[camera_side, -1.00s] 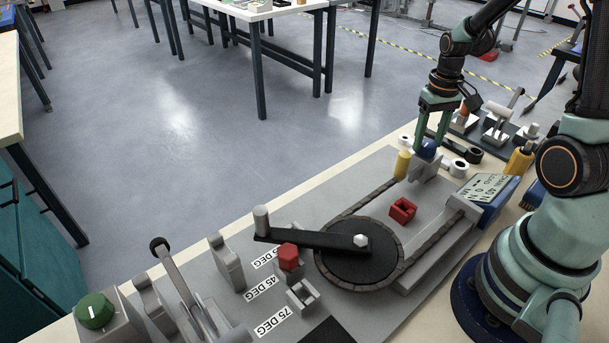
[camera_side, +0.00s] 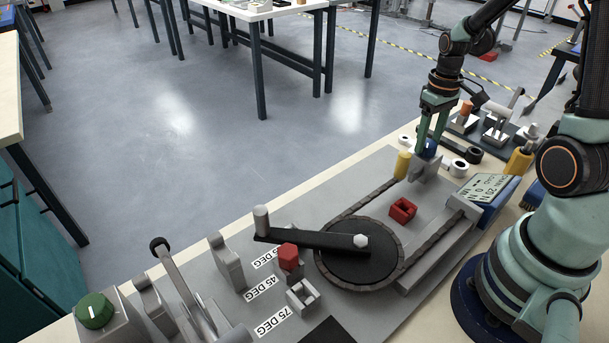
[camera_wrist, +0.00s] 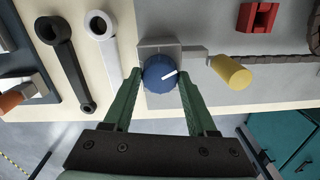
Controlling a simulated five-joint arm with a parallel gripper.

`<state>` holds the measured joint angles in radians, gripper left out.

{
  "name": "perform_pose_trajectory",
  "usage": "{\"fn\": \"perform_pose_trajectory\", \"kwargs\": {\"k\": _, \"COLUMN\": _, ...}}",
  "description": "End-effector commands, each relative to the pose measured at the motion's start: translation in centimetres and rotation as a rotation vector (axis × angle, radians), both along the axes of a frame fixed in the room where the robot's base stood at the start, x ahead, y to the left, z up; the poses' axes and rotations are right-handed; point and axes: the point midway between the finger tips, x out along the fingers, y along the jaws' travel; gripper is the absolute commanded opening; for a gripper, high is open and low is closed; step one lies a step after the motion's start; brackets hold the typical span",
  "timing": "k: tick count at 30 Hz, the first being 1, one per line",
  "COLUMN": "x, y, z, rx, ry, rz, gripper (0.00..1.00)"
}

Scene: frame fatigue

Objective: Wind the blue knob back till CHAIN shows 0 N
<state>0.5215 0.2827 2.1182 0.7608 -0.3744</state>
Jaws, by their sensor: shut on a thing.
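The blue knob (camera_side: 431,147) sits on a grey block at the far end of the chain fixture. In the wrist view the blue knob (camera_wrist: 157,77) has a white pointer line toward the upper right. My gripper (camera_side: 427,152) points down over it, shut on its sides. In the wrist view one green finger of my gripper (camera_wrist: 160,76) is on each side of the knob. The display (camera_side: 490,189), on a blue housing at the right, has a CHAIN line on top. Its tilted text is too small to read surely.
A yellow cylinder (camera_side: 403,165) stands close beside the knob. A red block (camera_side: 402,210) lies inside the chain loop. The black crank arm (camera_side: 310,238) crosses the wheel. Ring-ended tools (camera_wrist: 103,42) lie on the bench left of the knob in the wrist view.

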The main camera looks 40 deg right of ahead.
Motion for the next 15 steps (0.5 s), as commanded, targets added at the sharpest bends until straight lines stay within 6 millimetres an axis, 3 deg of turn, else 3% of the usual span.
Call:
{"fn": "perform_pose_trajectory", "kwargs": {"k": 1, "x": -0.27, "y": -0.22, "z": -0.16, "rx": 0.002, "ry": 0.003, "rz": -0.010, "gripper": 0.61}}
{"fn": "perform_pose_trajectory", "kwargs": {"k": 3, "x": -0.26, "y": -0.22, "z": -0.15, "rx": 0.001, "ry": 0.003, "rz": -0.010, "gripper": 0.88}}
{"fn": "perform_pose_trajectory", "kwargs": {"k": 15, "x": -0.03, "y": -0.17, "z": 0.42, "rx": -0.001, "ry": -0.002, "rz": -0.006, "gripper": 0.88}}
